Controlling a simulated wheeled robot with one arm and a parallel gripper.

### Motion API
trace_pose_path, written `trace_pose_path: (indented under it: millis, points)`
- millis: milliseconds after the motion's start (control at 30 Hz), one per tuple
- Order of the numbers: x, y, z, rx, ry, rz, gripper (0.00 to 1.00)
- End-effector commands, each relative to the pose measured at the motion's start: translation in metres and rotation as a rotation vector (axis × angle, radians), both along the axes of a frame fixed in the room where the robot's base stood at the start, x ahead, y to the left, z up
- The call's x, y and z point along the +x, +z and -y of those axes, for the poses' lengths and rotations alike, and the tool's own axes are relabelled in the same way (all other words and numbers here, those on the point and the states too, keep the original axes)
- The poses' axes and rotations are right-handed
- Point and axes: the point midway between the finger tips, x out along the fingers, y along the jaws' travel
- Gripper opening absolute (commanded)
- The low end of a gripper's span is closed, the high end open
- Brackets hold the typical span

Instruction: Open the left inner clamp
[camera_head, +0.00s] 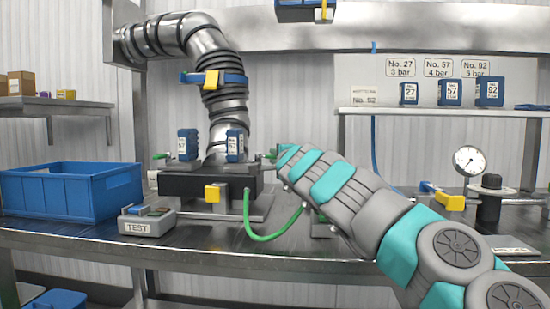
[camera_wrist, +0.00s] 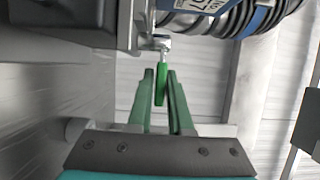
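A black fixture (camera_head: 205,186) on the bench holds two blue cartridges, the left one (camera_head: 188,145) and the right one (camera_head: 235,146). A green clamp handle (camera_head: 160,156) sticks out at the fixture's left side. My gripper (camera_head: 277,153) reaches in from the right, at the fixture's right side beside the right cartridge. In the wrist view, my gripper's two dark green fingers (camera_wrist: 161,82) stand apart on both sides of a green clamp handle (camera_wrist: 161,90). A small gap seems to show around the handle. The handle joins a metal clamp (camera_wrist: 160,43) next to a blue cartridge.
A blue bin (camera_head: 72,190) stands at the left and a grey TEST box (camera_head: 147,222) at the front. A green hose (camera_head: 262,237) loops below the fixture. A large ribbed pipe (camera_head: 222,95) comes down behind the cartridges. A gauge (camera_head: 468,160) stands at the right.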

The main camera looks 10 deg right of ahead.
Motion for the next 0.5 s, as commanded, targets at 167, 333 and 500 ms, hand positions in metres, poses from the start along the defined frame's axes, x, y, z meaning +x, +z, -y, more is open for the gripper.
trace_pose_path:
  millis: [167, 333, 500]
  points:
    - [0.0000, -0.0001, 0.0000, 0.000, 0.000, 0.000, 0.00]
    - [0.0000, -0.0004, 0.0000, 0.000, 0.000, -0.001, 0.00]
    - [0.0001, -0.0005, 0.0001, 0.000, 0.000, -0.001, 0.00]
